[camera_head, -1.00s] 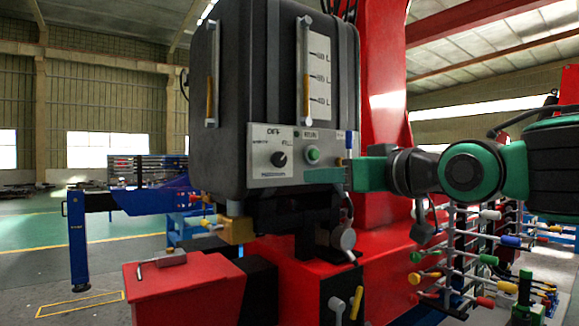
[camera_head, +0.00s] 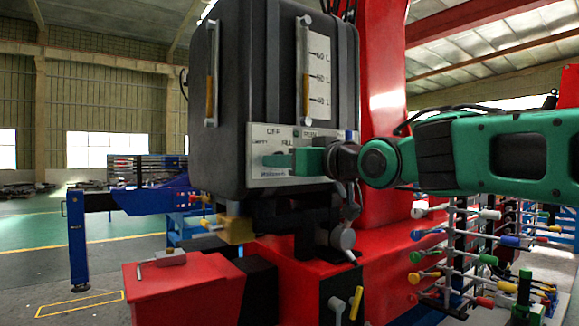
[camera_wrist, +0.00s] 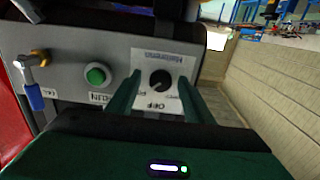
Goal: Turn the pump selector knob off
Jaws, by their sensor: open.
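The pump selector knob (camera_wrist: 160,79) is a round black knob on a pale control panel (camera_wrist: 174,63) in the wrist view. The panel's "OFF" label shows upside down below the knob there; in the head view it is at the panel's top (camera_head: 255,133). My gripper (camera_wrist: 159,83) is open, with one green finger on each side of the knob. I cannot tell whether the fingers touch it. In the head view my gripper (camera_head: 277,160) is in front of the panel and hides the knob. The knob's pointer direction is too small to tell for sure.
A green push button (camera_wrist: 96,75) and a brass valve with a blue lever (camera_wrist: 36,78) are beside the knob in the wrist view. The dark tank (camera_head: 232,80) rises above the panel. Pipes and a yellow block (camera_head: 237,229) lie below it.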

